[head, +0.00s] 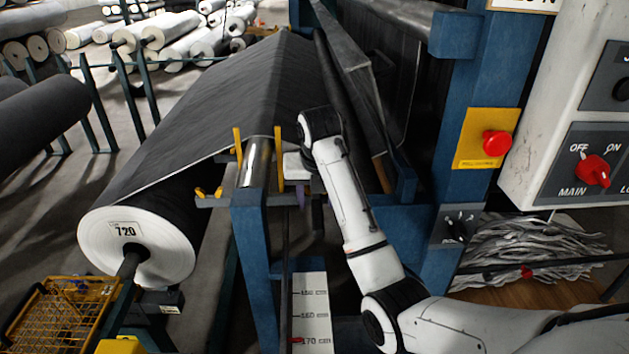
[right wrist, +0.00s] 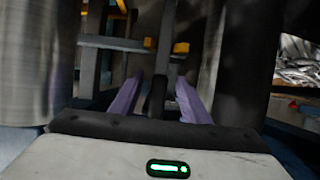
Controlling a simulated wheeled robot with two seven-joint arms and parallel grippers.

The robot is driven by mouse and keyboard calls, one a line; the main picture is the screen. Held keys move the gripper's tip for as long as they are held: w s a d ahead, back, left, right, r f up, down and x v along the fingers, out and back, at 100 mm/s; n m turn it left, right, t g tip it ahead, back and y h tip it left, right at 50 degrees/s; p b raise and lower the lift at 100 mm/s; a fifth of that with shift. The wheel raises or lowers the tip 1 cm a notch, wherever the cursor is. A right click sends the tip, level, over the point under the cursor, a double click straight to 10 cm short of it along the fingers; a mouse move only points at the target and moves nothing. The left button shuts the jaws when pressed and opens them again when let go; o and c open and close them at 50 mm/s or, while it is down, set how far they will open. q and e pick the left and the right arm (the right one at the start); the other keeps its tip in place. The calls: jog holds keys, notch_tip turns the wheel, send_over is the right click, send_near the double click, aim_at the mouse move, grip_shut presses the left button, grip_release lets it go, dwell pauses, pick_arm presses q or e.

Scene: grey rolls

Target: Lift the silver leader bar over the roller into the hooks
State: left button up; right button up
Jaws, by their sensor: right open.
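A shiny silver roller (head: 256,162) lies on the blue frame between upright yellow posts. In the right wrist view a large silver cylinder (right wrist: 35,60) fills the left side, probably the same roller. I cannot clearly pick out the silver leader bar. Small yellow hooks (head: 208,192) sit at the left end of the frame's crosspiece. Yellow pieces (right wrist: 181,48) also show ahead in the wrist view. My right gripper (head: 303,192) is just right of the roller, mostly hidden by my arm. Its purple fingers (right wrist: 160,90) are apart, with a dark upright piece between or behind them. My left gripper is out of view.
Dark fabric (head: 230,95) slopes from the roll marked 720 (head: 100,225) toward the frame. A blue post (head: 460,110) with a red stop button (head: 496,143) stands right of my arm. A yellow basket (head: 60,315) is at lower left.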

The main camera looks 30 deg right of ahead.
grip_shut()
jog(key=shift+r, duration=0.15)
jog(key=shift+w+r, duration=0.1)
